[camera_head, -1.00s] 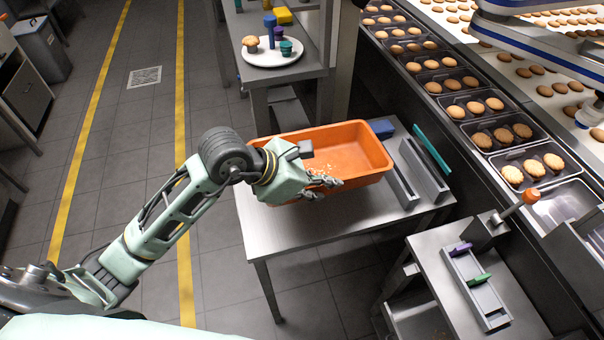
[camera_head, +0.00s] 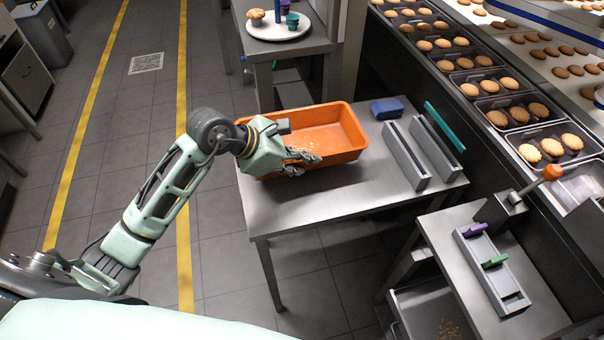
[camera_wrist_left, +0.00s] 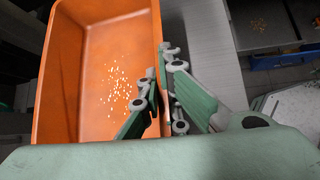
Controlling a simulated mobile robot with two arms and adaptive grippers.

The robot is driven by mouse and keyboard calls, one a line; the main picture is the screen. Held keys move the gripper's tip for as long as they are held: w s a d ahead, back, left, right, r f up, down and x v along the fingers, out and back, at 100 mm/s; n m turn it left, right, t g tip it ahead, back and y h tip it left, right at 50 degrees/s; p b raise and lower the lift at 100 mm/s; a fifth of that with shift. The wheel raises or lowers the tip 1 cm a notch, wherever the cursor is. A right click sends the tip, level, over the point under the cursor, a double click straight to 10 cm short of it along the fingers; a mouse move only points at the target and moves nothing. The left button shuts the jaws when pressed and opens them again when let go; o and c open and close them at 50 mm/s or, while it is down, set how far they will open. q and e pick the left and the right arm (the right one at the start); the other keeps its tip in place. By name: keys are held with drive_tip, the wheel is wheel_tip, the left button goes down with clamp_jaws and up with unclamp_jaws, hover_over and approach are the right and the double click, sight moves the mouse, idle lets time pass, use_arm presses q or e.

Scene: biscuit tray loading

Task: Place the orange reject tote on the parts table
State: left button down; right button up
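The orange reject tote (camera_head: 338,152) is upright over the left back part of the grey metal parts table (camera_head: 330,195). I cannot tell whether its base rests fully on the top. Pale crumbs lie inside it. My left gripper (camera_head: 298,162) is at the tote's near long wall. In the left wrist view, its fingers (camera_wrist_left: 162,72) straddle the tote's rim (camera_wrist_left: 157,30), one inside and one outside, closed on the wall. The tote's left end is partly hidden behind my gripper. My right gripper is not in view.
A blue block (camera_head: 387,108) and two grey slotted holders (camera_head: 406,157) stand on the table's right part. The table's front strip is clear. A side stand (camera_head: 535,290) holds a tray with purple and green pieces. A biscuit conveyor runs along the right.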

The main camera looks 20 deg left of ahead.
use_arm(q)
wheel_tip(320, 180, down, 4)
drive_tip(key=shift+d+r+b, duration=0.1)
drive_tip(key=shift+r+b, duration=0.1)
drive_tip(key=shift+b, duration=0.9)
drive_tip(key=shift+r, duration=0.1)
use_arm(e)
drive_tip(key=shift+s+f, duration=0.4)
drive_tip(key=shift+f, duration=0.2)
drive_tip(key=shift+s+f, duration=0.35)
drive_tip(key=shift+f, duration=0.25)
use_arm(q)
drive_tip(key=shift+f, duration=0.2)
drive_tip(key=c, duration=2)
unclamp_jaws()
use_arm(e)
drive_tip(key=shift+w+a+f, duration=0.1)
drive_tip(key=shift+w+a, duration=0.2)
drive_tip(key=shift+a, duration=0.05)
use_arm(q)
drive_tip(key=shift+r, duration=0.1)
